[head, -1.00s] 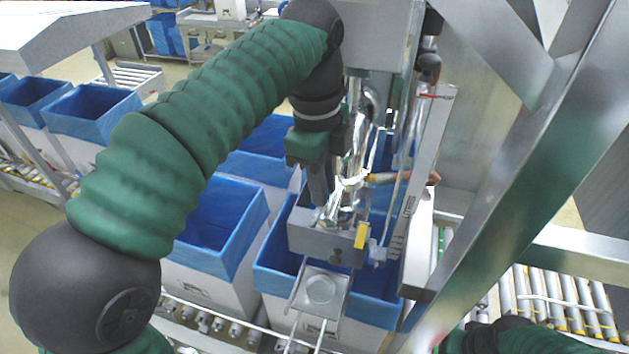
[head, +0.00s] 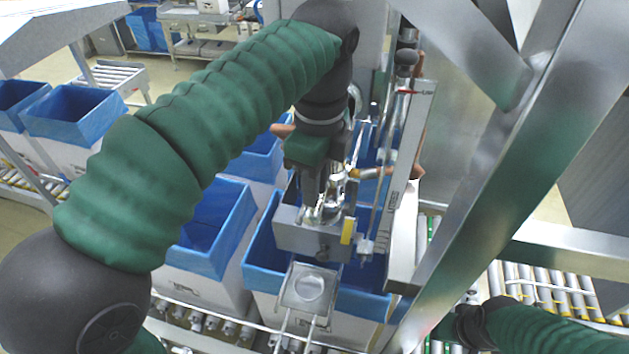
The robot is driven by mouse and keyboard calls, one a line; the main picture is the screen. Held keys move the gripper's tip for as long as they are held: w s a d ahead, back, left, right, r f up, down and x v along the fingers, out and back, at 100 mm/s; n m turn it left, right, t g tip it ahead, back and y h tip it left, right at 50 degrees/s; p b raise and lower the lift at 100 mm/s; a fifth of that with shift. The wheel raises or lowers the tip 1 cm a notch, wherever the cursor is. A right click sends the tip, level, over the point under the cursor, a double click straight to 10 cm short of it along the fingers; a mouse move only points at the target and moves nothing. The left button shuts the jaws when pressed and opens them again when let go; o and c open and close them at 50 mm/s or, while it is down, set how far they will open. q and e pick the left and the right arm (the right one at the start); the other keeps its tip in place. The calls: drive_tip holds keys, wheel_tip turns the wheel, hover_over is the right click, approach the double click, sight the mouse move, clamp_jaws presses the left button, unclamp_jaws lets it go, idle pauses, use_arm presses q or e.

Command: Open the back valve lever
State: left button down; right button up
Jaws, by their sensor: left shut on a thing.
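My left gripper (head: 314,193) reaches down from above, its fingers shut on a shiny metal part at the valve, which I take to be the back valve lever (head: 334,190). The fingers and wrist hide much of it, so its exact angle is hard to tell. The lever sits just above a grey metal block (head: 305,238) with a yellow tab. A yellow-tipped handle (head: 366,173) sticks out to the right of the gripper. My right arm shows at the bottom right, but its gripper is not in view.
Blue-lined boxes (head: 268,278) stand below and to the left on rollers. A flat upright plate (head: 408,190) and a thick slanted metal beam (head: 490,180) close in the right side. A roller conveyor (head: 560,295) lies at right.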

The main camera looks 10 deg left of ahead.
use_arm(q)
drive_tip(key=shift+f, duration=0.2)
drive_tip(key=c, duration=1.5)
unclamp_jaws()
drive_tip(key=shift+o, duration=1)
drive_tip(key=shift+w, duration=0.2)
drive_tip(key=shift+a, duration=0.1)
